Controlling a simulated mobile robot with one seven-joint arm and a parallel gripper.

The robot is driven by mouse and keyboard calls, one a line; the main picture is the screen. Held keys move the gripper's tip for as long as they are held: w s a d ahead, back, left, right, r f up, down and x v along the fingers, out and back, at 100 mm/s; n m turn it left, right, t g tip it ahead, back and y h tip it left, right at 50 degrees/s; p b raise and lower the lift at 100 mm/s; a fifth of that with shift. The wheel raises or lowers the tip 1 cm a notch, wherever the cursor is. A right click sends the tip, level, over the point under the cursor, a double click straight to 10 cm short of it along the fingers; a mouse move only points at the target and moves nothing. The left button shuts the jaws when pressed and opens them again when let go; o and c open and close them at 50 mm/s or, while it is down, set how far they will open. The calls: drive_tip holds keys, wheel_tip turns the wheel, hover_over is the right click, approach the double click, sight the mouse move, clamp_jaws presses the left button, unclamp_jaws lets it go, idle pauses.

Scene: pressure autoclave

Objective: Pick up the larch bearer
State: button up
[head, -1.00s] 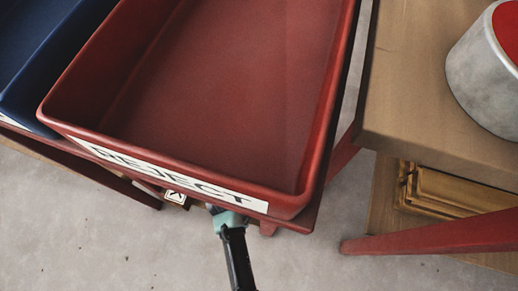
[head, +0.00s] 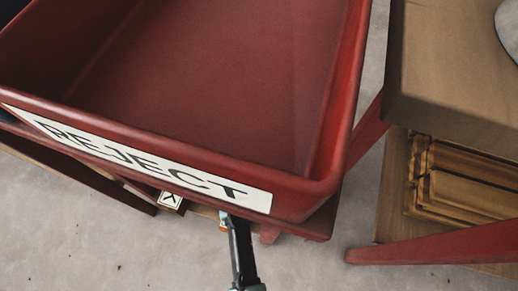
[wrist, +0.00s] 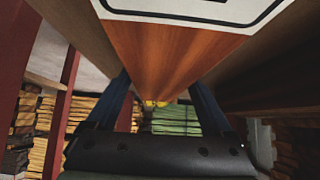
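A reddish-brown wooden piece (wrist: 165,50) with a black-bordered white label is close above in the wrist view. I cannot tell for certain that it is the larch bearer. A small labelled piece (head: 170,200) shows below the red tray's front edge in the head view. My gripper (wrist: 160,85) has its two dark fingers spread wide apart, one on each side of the wood's narrowing far part. Contact between fingers and wood cannot be made out. In the head view the fingertips are hidden under the tray.
The red tray marked REJECT (head: 210,80) overhangs my arm. A wooden bench (head: 450,75) with stacked brown pieces (head: 465,190) stands at right, with a red leg (head: 430,243) below. In the wrist view, stacked timber (wrist: 75,115) and a red post (wrist: 60,115) stand beyond.

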clamp_jaws()
drive_tip(key=shift+r, duration=0.1)
idle(0.3)
